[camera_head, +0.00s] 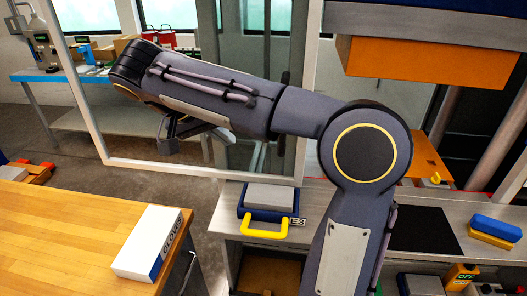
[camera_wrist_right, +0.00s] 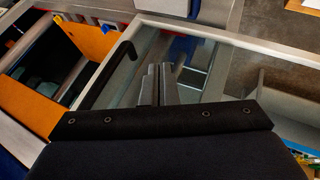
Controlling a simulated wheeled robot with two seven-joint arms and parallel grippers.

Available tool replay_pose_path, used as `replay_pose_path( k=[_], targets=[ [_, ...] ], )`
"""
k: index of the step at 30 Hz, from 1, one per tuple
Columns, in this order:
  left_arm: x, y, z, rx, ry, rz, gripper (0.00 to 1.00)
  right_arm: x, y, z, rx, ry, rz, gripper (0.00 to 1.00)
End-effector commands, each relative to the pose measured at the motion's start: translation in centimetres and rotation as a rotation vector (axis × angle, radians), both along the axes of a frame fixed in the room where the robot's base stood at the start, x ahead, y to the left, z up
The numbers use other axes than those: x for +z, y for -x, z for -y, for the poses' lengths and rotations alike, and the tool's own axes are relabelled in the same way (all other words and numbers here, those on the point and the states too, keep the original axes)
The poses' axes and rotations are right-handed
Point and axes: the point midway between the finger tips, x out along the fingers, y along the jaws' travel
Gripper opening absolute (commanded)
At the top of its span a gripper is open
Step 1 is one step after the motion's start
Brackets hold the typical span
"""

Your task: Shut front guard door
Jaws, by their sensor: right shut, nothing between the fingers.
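The front guard door (camera_head: 200,171) is a clear pane in a silver frame. It stands swung open at the left of the orange-lit machine opening in the head view. In the right wrist view its silver frame (camera_wrist_right: 235,40) crosses the upper part, with a black bar-shaped handle (camera_wrist_right: 106,76) to the left of my fingers. My right arm reaches leftward across the pane. My right gripper (camera_head: 170,137) is shut and empty, pointing down; its fingers (camera_wrist_right: 158,75) show over the pane in the wrist view. Whether they touch the door cannot be told. My left gripper is not in view.
A wooden table (camera_head: 75,225) with a white glove box (camera_head: 150,243) is at the lower left. A blue case with a yellow handle (camera_head: 264,227) sits on the grey bench below the door. An orange block (camera_head: 430,65) hangs at the upper right. Open floor lies beyond the door.

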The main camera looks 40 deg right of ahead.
Motion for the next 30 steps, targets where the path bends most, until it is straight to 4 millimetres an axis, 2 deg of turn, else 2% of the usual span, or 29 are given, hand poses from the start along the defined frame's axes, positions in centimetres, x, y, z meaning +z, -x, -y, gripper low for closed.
replay_pose_path(
  k=[5, 19, 24, 30],
  targets=[
    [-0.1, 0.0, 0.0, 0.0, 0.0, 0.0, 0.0, -0.2, -0.5, 0.6, -0.049, 0.034, 0.017, 0.0],
    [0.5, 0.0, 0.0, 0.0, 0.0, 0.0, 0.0, -7.4, 0.1, 6.5, -0.047, 0.031, 0.012, 0.0],
    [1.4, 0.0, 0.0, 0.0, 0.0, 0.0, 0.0, -6.7, 1.9, 8.2, -0.048, 0.03, 0.017, 0.0],
    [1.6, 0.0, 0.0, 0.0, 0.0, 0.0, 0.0, -6.7, 2.7, 9.1, -0.044, 0.03, 0.015, 0.0]
  ],
)
